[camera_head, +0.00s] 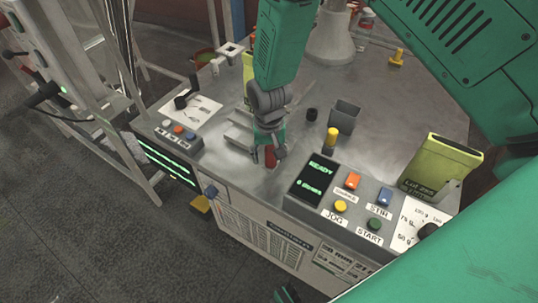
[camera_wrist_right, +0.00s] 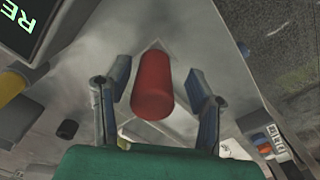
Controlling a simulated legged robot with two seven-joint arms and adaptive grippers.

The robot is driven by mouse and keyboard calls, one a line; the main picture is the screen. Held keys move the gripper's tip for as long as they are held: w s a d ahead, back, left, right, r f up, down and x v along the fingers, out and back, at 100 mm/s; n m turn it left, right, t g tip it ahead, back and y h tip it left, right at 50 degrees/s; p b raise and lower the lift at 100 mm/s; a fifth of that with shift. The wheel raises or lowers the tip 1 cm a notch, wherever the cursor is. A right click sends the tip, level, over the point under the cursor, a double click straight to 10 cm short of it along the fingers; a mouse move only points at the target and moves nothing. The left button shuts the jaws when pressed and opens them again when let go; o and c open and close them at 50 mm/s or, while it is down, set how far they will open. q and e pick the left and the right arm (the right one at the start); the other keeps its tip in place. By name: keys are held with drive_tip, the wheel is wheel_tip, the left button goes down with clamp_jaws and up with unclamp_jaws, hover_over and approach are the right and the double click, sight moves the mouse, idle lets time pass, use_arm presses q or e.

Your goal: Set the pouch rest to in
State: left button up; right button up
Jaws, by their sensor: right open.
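In the wrist view the red knob (camera_wrist_right: 152,85) lies between the two fingers of my right gripper (camera_wrist_right: 160,90), with a narrow gap on each side. The gripper is open around it, and in the head view my right gripper (camera_head: 268,148) reaches down over it and partly hides it. A grey stepped bracket (camera_head: 240,135) is beside the gripper; I cannot tell whether it is the pouch rest. No position label for the rest is readable. My left gripper is not discernible.
The control panel with the READY display (camera_head: 315,178) and coloured buttons is close to the right of the gripper. A yellow-capped post (camera_head: 332,138), a grey square cup (camera_head: 344,117) and a green pouch (camera_head: 440,165) stand around. Another panel (camera_head: 175,140) is at left.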

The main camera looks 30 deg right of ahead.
drive_tip(key=shift+d, duration=0.2)
drive_tip(key=c, duration=0.9)
drive_tip(key=shift+d, duration=0.15)
clamp_jaws()
drive_tip(key=shift+d+f, duration=0.1)
drive_tip(key=shift+d, duration=0.05)
drive_tip(key=shift+w+d, duration=0.4)
drive_tip(key=w+d, duration=0.2)
drive_tip(key=d, duration=0.2)
drive_tip(key=w+d, duration=0.3)
drive_tip(key=d, duration=0.2)
drive_tip(key=w+d, duration=0.3)
drive_tip(key=d, duration=0.2)
drive_tip(key=shift+w+b, duration=0.15)
drive_tip(key=shift+b, duration=0.15)
drive_tip(key=shift+w+d, duration=0.35)
drive_tip(key=shift+d, duration=0.3)
use_arm(q)
drive_tip(key=shift+s+d+f, duration=0.1)
drive_tip(key=shift+d+f, duration=0.05)
drive_tip(key=shift+f, duration=0.25)
use_arm(e)
drive_tip(key=shift+d, duration=0.1)
drive_tip(key=shift+w+r, duration=0.1)
drive_tip(key=shift+r, duration=0.1)
